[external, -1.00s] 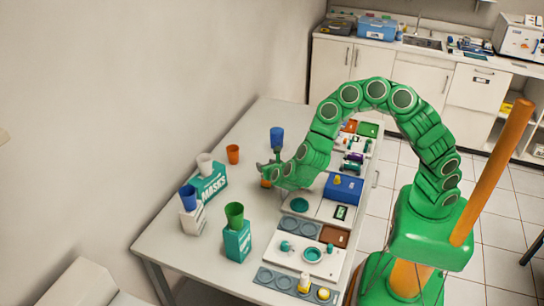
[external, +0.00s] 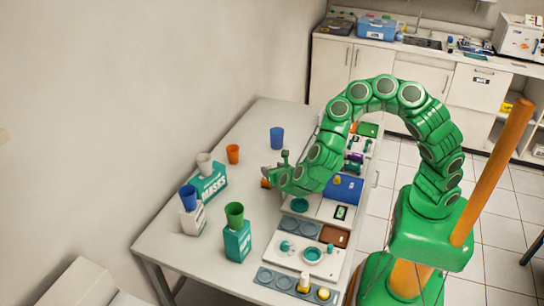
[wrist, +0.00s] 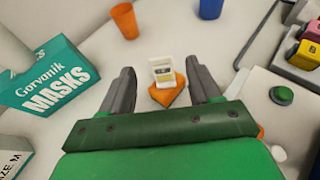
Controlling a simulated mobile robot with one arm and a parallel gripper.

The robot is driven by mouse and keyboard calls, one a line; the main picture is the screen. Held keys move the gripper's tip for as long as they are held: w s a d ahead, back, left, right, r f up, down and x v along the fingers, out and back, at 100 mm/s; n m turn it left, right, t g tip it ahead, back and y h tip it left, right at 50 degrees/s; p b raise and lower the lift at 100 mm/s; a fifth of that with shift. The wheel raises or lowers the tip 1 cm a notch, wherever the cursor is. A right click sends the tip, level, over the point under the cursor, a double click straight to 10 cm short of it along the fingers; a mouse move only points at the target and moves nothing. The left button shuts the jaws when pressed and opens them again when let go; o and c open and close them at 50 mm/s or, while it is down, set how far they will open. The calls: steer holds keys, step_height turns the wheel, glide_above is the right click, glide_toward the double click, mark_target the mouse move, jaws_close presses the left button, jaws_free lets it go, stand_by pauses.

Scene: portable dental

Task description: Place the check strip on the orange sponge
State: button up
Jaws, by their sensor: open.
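The orange sponge (wrist: 170,95) lies on the table between my fingers in the wrist view. In the external view only a bit of the sponge (external: 265,183) shows beside my gripper. My gripper (wrist: 160,67) is open, with one finger on each side and gaps between. In the external view my gripper (external: 274,170) is low over the table; the strip is hidden there.
An orange cup (wrist: 125,20) and a blue cup (wrist: 211,8) stand beyond my fingers. The teal masks box (wrist: 50,80) is to the left. A tray with a green button (wrist: 281,96) is to the right. White table lies clear around the sponge.

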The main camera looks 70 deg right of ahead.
steer(key=shift+v, duration=2.4)
